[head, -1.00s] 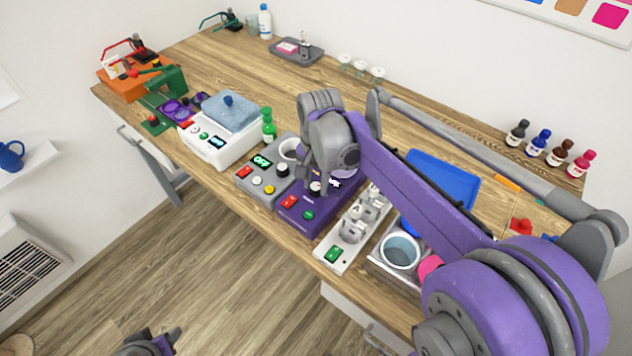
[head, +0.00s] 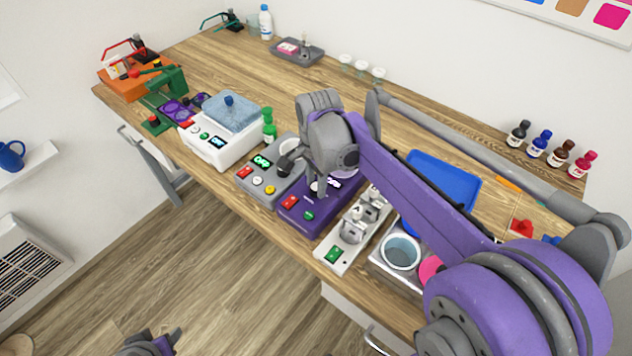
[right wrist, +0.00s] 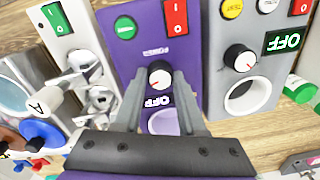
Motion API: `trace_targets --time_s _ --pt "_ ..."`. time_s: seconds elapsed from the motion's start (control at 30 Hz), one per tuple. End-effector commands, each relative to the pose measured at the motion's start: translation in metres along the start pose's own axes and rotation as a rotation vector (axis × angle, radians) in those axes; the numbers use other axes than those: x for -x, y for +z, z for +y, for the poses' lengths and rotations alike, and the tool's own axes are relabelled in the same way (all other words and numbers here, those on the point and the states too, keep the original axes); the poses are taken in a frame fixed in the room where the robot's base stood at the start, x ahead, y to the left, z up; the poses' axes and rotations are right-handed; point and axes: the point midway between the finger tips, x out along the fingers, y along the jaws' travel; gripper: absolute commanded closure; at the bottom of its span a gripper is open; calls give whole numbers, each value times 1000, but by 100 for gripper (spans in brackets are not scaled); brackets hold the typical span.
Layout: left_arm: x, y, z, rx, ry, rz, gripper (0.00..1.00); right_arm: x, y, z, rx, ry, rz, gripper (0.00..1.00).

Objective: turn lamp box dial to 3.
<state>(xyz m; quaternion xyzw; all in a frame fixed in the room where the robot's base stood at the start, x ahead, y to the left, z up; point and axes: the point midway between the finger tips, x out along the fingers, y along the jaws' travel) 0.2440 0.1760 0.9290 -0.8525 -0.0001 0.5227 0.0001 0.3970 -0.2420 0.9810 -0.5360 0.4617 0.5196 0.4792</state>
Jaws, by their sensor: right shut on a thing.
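The purple box (head: 292,215) stands at the table's front edge, with a red switch, a green button and a dial. In the right wrist view its white-capped dial (right wrist: 160,77) with a red pointer line sits between the fingers of my right gripper (right wrist: 158,100), which is shut on it. The display beside the dial reads OFF. The dial's scale is too small to read, and its lettering is upside down. In the head view my right gripper (head: 318,185) hides much of the box. Part of my left gripper (head: 150,345) shows at the bottom edge, its jaws unclear.
A grey box (head: 262,185) with its own dial and an OFF display stands close on the left. A white box (head: 205,148) stands further left.

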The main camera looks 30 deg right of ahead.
Motion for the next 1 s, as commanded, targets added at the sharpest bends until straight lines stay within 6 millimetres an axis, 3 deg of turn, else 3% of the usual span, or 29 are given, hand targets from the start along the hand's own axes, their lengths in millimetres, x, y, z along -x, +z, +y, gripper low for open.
trace_targets --time_s 0.27,0.3,0.47,0.77,1.0 --pt "0 0 0 0 0 0 50 1 0 -1 -2 -2 -1 100" --pt "0 0 0 0 0 0 50 1 0 -1 -2 -2 -1 57" --pt "0 0 0 0 0 0 50 0 0 0 -1 -1 -1 30" --pt "0 0 0 0 0 0 50 2 0 0 0 -1 -1 30" --pt "3 -3 0 0 0 2 50 35 0 0 0 -1 -1 30"
